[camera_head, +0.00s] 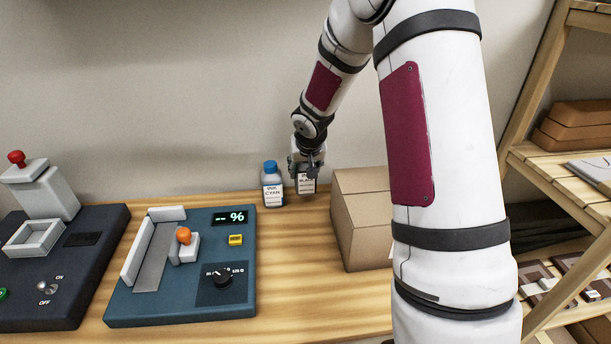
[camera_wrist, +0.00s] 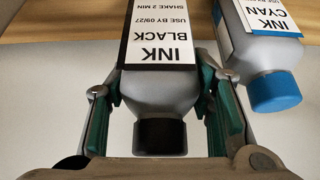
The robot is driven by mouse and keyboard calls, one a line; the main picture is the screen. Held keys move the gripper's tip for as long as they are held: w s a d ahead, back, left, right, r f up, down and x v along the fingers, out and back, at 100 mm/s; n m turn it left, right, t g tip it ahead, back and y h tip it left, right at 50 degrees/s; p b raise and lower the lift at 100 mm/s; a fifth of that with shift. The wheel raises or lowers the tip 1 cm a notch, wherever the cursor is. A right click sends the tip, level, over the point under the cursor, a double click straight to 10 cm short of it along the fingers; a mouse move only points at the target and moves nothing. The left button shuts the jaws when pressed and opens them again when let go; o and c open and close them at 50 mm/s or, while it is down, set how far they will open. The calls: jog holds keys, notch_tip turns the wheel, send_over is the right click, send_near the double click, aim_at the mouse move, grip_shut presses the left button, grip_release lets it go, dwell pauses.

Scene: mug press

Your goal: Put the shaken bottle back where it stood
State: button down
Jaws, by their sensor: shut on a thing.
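The black ink bottle (camera_head: 306,184) is in my gripper (camera_head: 305,165) at the back of the wooden table, just right of the cyan ink bottle (camera_head: 272,188). In the wrist view the black bottle (camera_wrist: 160,85) is grey with a black cap and a label reading INK BLACK, SHAKE 2 MIN. My gripper's green-padded fingers (camera_wrist: 165,115) are shut on it from both sides, near its shoulder. The cyan bottle (camera_wrist: 272,85) with its blue cap stands close beside it. I cannot tell whether the black bottle's base touches the table.
A cardboard box (camera_head: 362,225) stands to the right of the bottles. A blue machine with a percent display (camera_head: 231,218) lies at front left, and a dark machine with a red knob (camera_head: 45,230) is farther left. Bare table (camera_head: 295,260) lies in front of the bottles.

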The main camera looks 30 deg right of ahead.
aim_at(305, 176)
jog(key=shift+f+b, duration=0.4)
jog(key=shift+f, duration=1.15)
jog(key=shift+f, duration=0.2)
jog(key=c, duration=0.8)
grip_release()
jog(key=shift+o, duration=0.2)
jog(key=shift+r, duration=0.15)
jog(key=s+a+r+n+p, duration=0.1)
jog(key=s+a+r, duration=0.2)
jog(key=s+r, duration=0.4)
jog(key=s+a+r+g+p, duration=0.1)
jog(key=s+a+r, duration=0.2)
jog(key=s+r, duration=0.35)
jog(key=s+a+r+n+p, duration=0.1)
jog(key=s+a+r, duration=0.2)
jog(key=s+r, duration=0.4)
jog(key=s+a+r+n, duration=0.1)
jog(key=s+a, duration=0.1)
jog(key=s, duration=0.4)
jog(key=s+a+r+y, duration=0.1)
jog(key=s+a, duration=0.2)
jog(key=s, duration=0.3)
jog(key=s+a+r+n+g+y, duration=0.1)
jog(key=s+a, duration=0.2)
jog(key=s, duration=0.3)
jog(key=shift+s+a+n, duration=0.15)
jog(key=shift+s+n, duration=0.15)
jog(key=shift+s, duration=0.05)
